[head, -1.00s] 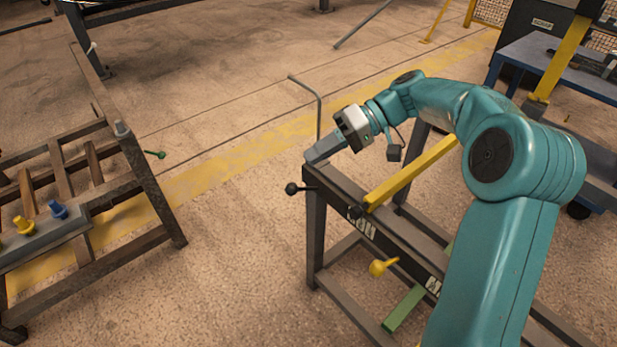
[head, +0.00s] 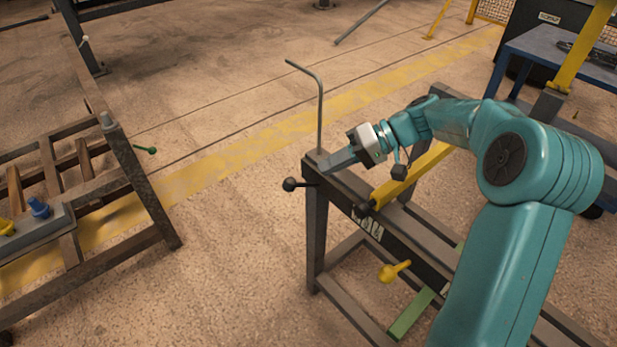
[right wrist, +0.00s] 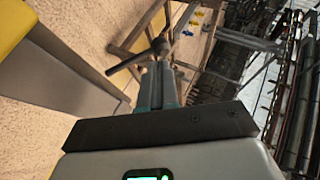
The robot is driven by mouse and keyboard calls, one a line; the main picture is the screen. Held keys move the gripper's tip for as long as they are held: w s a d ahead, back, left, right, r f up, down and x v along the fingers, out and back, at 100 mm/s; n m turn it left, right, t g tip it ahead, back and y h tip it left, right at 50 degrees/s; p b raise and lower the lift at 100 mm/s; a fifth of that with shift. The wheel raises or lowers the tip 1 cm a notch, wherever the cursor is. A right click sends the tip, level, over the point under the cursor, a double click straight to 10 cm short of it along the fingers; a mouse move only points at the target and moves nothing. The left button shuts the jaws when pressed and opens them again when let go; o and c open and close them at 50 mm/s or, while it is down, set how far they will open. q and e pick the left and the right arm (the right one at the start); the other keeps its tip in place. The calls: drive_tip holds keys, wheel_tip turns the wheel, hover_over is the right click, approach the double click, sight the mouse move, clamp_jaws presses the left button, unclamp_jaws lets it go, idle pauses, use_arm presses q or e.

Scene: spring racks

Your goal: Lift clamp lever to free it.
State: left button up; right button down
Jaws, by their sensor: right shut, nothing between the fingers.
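A short dark lever with a black ball knob (head: 289,184) sticks out to the left from the near-left end of the dark steel rack (head: 330,185). It looks like the clamp lever. In the right wrist view the knob and its rod (right wrist: 160,46) show just beyond my fingertips. My right gripper (head: 332,161) is shut and empty, low over the rack's end, right of the knob and apart from it in the head view. Whether the fingers touch the rack top I cannot tell. My left gripper is not in view.
A tall bent grey rod (head: 320,110) stands at the rack's end, close behind my right gripper. A yellow bar (head: 412,174) and a yellow handle (head: 393,271) are farther along the rack. Another rack (head: 135,180) stands left, with open floor between.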

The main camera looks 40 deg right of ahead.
sight(295, 183)
drive_tip(key=x, duration=0.5)
drive_tip(key=shift+w+a+f+b, duration=0.15)
drive_tip(key=shift+w+a+b, duration=0.1)
drive_tip(key=shift+b, duration=0.1)
drive_tip(key=shift+a+f+b, duration=0.3)
drive_tip(key=shift+f+b, duration=0.15)
drive_tip(key=shift+b, duration=0.25)
drive_tip(key=shift+w+a, duration=0.1)
drive_tip(key=shift+a, duration=0.15)
drive_tip(key=shift+r, duration=0.2)
